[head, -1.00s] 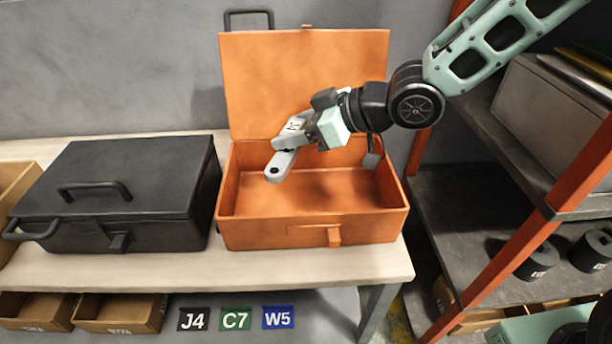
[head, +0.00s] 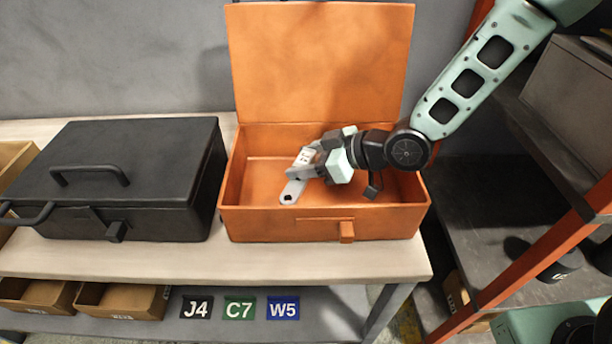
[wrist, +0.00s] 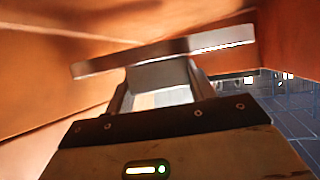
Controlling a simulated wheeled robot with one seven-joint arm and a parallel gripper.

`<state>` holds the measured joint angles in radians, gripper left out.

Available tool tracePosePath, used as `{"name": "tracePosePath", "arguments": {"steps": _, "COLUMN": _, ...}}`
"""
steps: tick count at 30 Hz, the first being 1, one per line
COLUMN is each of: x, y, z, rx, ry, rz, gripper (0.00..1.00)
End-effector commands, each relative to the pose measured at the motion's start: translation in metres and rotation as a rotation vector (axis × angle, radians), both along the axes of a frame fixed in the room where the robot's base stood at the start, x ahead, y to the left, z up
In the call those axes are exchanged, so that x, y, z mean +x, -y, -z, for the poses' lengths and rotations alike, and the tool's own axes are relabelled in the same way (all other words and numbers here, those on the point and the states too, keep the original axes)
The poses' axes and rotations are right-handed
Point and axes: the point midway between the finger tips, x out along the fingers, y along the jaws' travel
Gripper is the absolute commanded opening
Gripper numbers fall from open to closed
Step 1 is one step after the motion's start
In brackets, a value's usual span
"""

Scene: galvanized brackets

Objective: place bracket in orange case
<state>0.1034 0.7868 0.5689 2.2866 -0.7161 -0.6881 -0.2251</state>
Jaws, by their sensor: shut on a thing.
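The orange case (head: 262,222) stands open on the bench, its lid (head: 320,65) raised at the back. A grey metal bracket (head: 292,191) is held in my gripper (head: 312,168), inside the outline of the open case. Its lower end with a hole points down to the left, near the front wall. In the wrist view the bracket (wrist: 165,55) is a pale bar across the fingertips of my gripper (wrist: 160,82), with orange walls around it. I cannot tell whether the bracket touches the case floor.
A closed black case (head: 130,185) stands left of the orange case. An orange-posted shelf rack (head: 540,250) is to the right. Cardboard bins (head: 120,300) and J4, C7, W5 labels (head: 239,308) sit below the bench top. The case floor left of the bracket is clear.

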Motion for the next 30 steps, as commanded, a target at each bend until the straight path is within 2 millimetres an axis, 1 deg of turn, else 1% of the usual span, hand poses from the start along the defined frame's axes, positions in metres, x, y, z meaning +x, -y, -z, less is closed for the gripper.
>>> {"name": "tracePosePath", "arguments": {"steps": 2, "x": 0.000, "y": -0.001, "z": 0.007, "rx": 0.001, "ry": -0.001, "rz": 0.000, "gripper": 0.17}}
{"name": "tracePosePath", "arguments": {"steps": 6, "x": 0.000, "y": -0.001, "z": 0.030, "rx": 0.001, "ry": -0.003, "rz": 0.000, "gripper": 0.17}}
{"name": "tracePosePath", "arguments": {"steps": 9, "x": 0.000, "y": -0.001, "z": 0.040, "rx": 0.001, "ry": -0.001, "rz": 0.000, "gripper": 0.17}}
{"name": "tracePosePath", "arguments": {"steps": 18, "x": 0.000, "y": 0.000, "z": 0.042, "rx": 0.001, "ry": 0.002, "rz": 0.000, "gripper": 0.17}}
{"name": "tracePosePath", "arguments": {"steps": 22, "x": 0.000, "y": 0.000, "z": 0.047, "rx": 0.000, "ry": 0.002, "rz": 0.000, "gripper": 0.17}}
{"name": "tracePosePath", "arguments": {"steps": 23, "x": 0.000, "y": 0.000, "z": 0.046, "rx": 0.000, "ry": 0.000, "rz": 0.000, "gripper": 0.60}}
{"name": "tracePosePath", "arguments": {"steps": 24, "x": 0.000, "y": 0.000, "z": 0.046, "rx": 0.000, "ry": 0.000, "rz": 0.001, "gripper": 0.71}}
{"name": "tracePosePath", "arguments": {"steps": 25, "x": 0.000, "y": 0.000, "z": 0.046, "rx": 0.000, "ry": 0.000, "rz": 0.000, "gripper": 0.76}}
{"name": "tracePosePath", "arguments": {"steps": 30, "x": 0.000, "y": 0.000, "z": 0.046, "rx": 0.000, "ry": 0.000, "rz": 0.000, "gripper": 0.76}}
